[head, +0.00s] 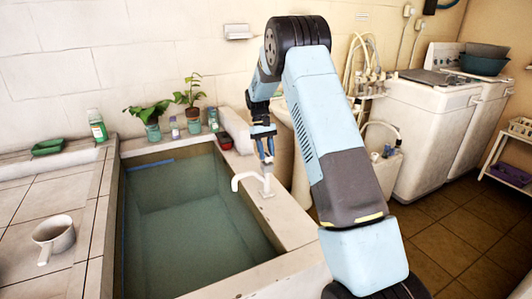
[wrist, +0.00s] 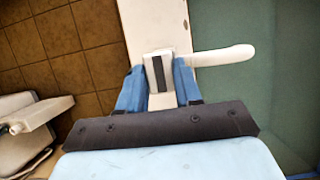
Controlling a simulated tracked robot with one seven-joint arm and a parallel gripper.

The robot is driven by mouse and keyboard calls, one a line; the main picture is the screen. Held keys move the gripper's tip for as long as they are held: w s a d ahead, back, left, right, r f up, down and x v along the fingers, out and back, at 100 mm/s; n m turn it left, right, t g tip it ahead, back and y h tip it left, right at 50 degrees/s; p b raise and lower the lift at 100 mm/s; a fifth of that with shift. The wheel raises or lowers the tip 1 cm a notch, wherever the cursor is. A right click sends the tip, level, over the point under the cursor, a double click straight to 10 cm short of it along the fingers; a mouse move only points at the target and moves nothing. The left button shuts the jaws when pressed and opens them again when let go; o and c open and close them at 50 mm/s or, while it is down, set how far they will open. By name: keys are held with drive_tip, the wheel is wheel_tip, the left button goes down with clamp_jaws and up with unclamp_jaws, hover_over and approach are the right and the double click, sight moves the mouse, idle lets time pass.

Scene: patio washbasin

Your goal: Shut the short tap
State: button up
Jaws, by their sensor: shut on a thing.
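The short tap (head: 246,177) is white and stands on the right rim of the water-filled basin (head: 284,215). Its curved spout reaches left over the water in the head view. In the wrist view the tap's spout (wrist: 225,56) points right, over the green water. My gripper (head: 266,157) comes down on the tap from above. In the wrist view its blue fingers lie on both sides of the tap's pale handle (wrist: 147,72), which has a dark stripe. The gripper is shut on this handle. The fingers partly hide the handle in the head view.
A white scoop (head: 54,236) sits on the left tiled counter. A washing machine (head: 430,130) stands at right, with open tiled floor before it.

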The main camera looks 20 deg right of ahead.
drive_tip(key=shift+w, duration=0.1)
idle(0.3)
drive_tip(key=o, duration=1)
drive_tip(key=shift+o, duration=0.2)
drive_tip(key=d+v, duration=0.1)
drive_tip(key=v, duration=1.2)
drive_tip(key=shift+a+r, duration=0.35)
drive_tip(key=shift+a, duration=0.15)
drive_tip(key=shift+r, duration=0.1)
